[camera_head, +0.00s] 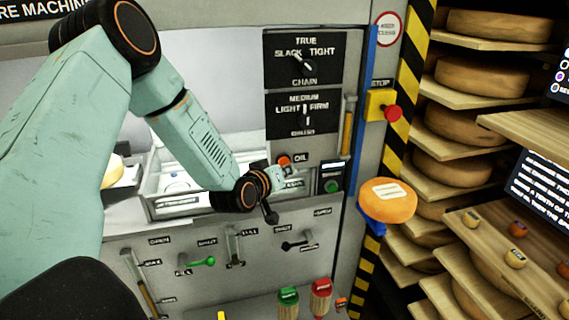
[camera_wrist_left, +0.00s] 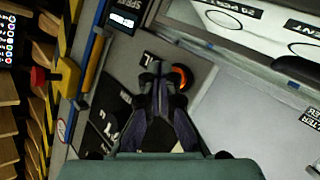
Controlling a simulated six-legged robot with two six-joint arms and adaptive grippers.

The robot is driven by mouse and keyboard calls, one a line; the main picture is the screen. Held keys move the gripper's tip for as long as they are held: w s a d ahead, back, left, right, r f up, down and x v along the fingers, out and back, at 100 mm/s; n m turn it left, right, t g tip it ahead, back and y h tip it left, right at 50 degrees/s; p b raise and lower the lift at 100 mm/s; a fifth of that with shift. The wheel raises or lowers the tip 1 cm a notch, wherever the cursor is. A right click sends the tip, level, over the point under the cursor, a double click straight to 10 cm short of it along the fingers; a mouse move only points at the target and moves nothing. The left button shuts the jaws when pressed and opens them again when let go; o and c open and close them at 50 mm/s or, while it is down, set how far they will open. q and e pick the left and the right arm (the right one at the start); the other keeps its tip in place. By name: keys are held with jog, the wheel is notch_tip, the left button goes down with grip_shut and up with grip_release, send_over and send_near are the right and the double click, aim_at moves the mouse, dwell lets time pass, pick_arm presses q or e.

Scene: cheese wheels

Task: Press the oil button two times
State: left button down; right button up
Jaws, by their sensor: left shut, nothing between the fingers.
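The oil button (camera_head: 284,160) is a round orange-red knob beside the OIL label on the grey machine panel. My right gripper is not in view.
A green button (camera_head: 331,186) sits right of the oil button. A red stop button on a yellow box (camera_head: 380,105) is further right. Dials (camera_head: 304,64) are above, levers (camera_head: 234,245) below. An orange cheese wheel (camera_head: 387,203) stands right, before shelves of cheese.

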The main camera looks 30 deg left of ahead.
pick_arm(q)
jog(key=shift+w+a, duration=0.15)
jog(key=shift+a, duration=0.05)
jog(key=shift+w+a, duration=0.15)
jog(key=shift+a, duration=0.05)
jog(key=shift+w+a, duration=0.25)
jog(key=shift+a, duration=0.05)
dwell(1.0)
jog(key=shift+d, duration=0.1)
jog(key=shift+s+d, duration=0.55)
jog(key=shift+d, duration=0.15)
jog(key=s+d, duration=0.3)
jog(key=shift+s+d, duration=0.1)
jog(key=shift+d, duration=0.15)
